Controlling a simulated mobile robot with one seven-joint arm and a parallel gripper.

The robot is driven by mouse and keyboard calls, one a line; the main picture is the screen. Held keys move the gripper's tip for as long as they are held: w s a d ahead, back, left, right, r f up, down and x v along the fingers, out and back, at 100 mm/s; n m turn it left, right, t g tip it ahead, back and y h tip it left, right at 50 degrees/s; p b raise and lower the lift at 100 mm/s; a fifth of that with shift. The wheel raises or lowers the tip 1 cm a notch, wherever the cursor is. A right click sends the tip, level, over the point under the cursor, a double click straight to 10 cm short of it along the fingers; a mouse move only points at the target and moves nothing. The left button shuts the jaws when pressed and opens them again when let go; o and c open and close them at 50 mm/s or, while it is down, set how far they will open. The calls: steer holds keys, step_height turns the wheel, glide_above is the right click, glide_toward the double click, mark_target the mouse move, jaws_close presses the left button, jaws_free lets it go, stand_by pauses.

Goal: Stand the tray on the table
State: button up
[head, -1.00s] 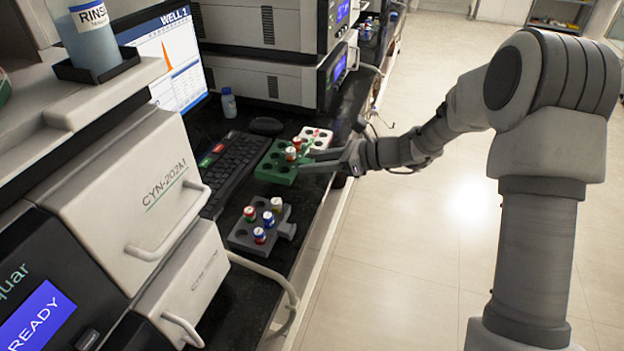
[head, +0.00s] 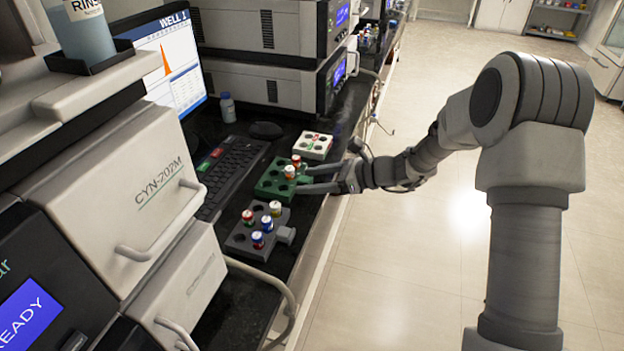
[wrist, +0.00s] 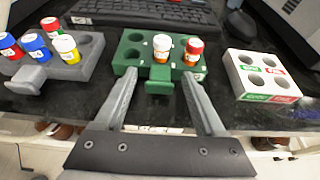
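The green tray (head: 268,186) rests on the black table between a grey tray and a white tray. My gripper (wrist: 160,76) is open. Its fingers lie on either side of the tab, with gaps between, and the tips are close to the tray's front face. In the head view my gripper (head: 304,179) is at the tray's right side.
The grey tray (head: 241,240) with several vials stands nearer on the table (head: 222,309). The white tray (head: 322,153) stands farther back. A keyboard (head: 235,172) lies close behind the green tray. The table edge runs under my gripper.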

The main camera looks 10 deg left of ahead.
steer(key=shift+r, duration=0.15)
steer(key=shift+d+r, duration=0.15)
steer(key=shift+d, duration=0.1)
steer(key=p+v, duration=0.3)
steer(key=v, duration=0.8)
steer(key=shift+d, duration=0.25)
steer(key=s+d+r+n+t+h, duration=0.1)
steer(key=s+d+r+n+h, duration=0.3)
steer(key=s, duration=0.5)
steer(key=s+d+r+n+t+h, duration=0.1)
steer(key=s+d+r+n+h, duration=0.4)
steer(key=s+n, duration=0.4)
steer(key=s+d+r+n+t+h, duration=0.1)
steer(key=s+d+r+n+h, duration=0.3)
steer(key=s, duration=0.5)
steer(key=d+r+n, duration=0.1)
steer(key=n, duration=0.1)
steer(key=shift+d+r+n+t, duration=0.3)
steer(key=shift+r+t, duration=0.05)
steer(key=shift+t, duration=0.05)
steer(key=shift+r, duration=0.15)
